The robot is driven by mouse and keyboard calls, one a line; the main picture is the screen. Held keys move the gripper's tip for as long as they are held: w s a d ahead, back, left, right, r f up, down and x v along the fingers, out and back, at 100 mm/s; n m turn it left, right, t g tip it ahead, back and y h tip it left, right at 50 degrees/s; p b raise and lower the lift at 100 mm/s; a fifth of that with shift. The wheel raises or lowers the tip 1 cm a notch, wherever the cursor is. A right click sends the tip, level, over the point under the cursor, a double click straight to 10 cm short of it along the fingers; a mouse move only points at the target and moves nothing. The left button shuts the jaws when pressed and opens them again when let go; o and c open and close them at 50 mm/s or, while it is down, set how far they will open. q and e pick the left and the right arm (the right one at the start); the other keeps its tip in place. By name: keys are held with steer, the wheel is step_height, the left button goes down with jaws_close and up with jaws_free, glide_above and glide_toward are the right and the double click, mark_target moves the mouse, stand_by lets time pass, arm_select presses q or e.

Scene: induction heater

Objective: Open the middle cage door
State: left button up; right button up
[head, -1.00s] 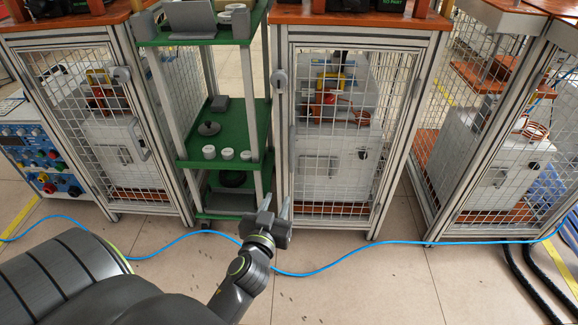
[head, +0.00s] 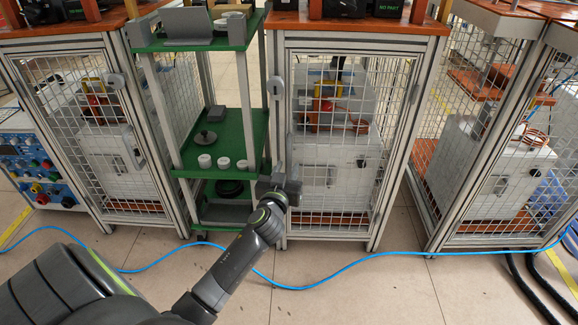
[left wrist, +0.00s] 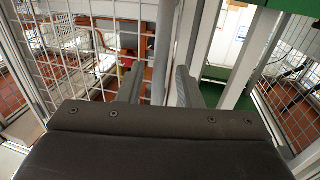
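The middle cage door (head: 345,150) is a wire-mesh panel in a grey metal frame, and it appears closed. A small grey knob-like part (head: 277,86) sits high on its left edge. My left gripper (head: 285,180) is at the lower left edge of this door, beside the green shelf. In the left wrist view my left gripper (left wrist: 160,88) is open, with a finger on each side of a grey vertical bar (left wrist: 164,50). Gaps show between fingers and bar; contact cannot be told. Mesh (left wrist: 75,60) lies to the left there. My right gripper is not in view.
A green shelf unit (head: 178,172) with several small items stands left of the middle cage. Other mesh cages stand left (head: 100,140) and right (head: 480,165). A blue cable (head: 335,271) crosses the floor. The floor (head: 400,290) before the middle cage is otherwise clear.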

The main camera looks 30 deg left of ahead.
mark_target(288, 165)
arm_select(q)
steer(key=shift+x, duration=1.5)
jaws_close()
